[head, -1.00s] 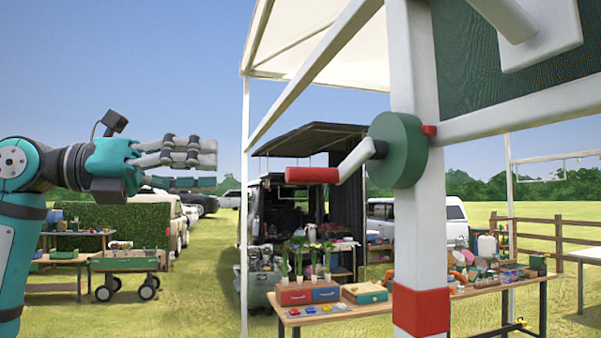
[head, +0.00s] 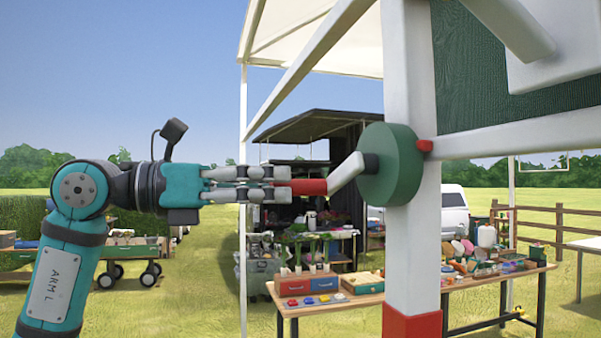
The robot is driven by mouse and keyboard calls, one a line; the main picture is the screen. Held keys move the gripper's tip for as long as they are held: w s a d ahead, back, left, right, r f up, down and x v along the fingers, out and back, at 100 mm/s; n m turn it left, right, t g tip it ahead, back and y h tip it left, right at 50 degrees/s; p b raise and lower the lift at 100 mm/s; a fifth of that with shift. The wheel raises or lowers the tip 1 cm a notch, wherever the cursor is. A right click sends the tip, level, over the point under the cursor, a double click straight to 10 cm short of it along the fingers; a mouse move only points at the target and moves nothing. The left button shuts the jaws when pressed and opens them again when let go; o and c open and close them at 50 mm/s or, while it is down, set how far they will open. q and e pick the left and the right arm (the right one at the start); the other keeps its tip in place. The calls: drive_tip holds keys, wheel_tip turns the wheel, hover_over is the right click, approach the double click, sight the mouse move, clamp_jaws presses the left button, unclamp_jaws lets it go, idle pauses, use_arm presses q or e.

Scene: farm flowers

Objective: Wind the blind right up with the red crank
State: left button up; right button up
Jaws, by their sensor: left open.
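The red crank handle (head: 310,187) points left from a pale crank arm (head: 347,172). The arm joins a round green winder housing (head: 392,165) on the white post (head: 410,80). My left gripper (head: 282,184) comes in from the left, level with the handle, with its fingertips at the handle's left end. The fingers are open and hide that end; I cannot tell whether they touch it. The dark green blind (head: 515,75) hangs at the upper right, its upper part out of frame. My right gripper is not in view.
A wooden table (head: 362,299) with drawer boxes, flowers and several small goods stands below and behind the post. A slanted white canopy strut (head: 310,65) runs above the crank. A green cart (head: 130,250) stands at left. Open grass lies between.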

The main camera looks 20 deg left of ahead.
sight(324, 187)
use_arm(q)
drive_tip(key=p+x, duration=0.1)
drive_tip(key=x, duration=0.2)
drive_tip(key=shift+w+d+r, duration=0.1)
drive_tip(key=shift+d+r, duration=0.05)
drive_tip(key=shift+d, duration=0.2)
drive_tip(key=shift+w+d, duration=0.35)
drive_tip(key=shift+s, duration=0.1)
clamp_jaws()
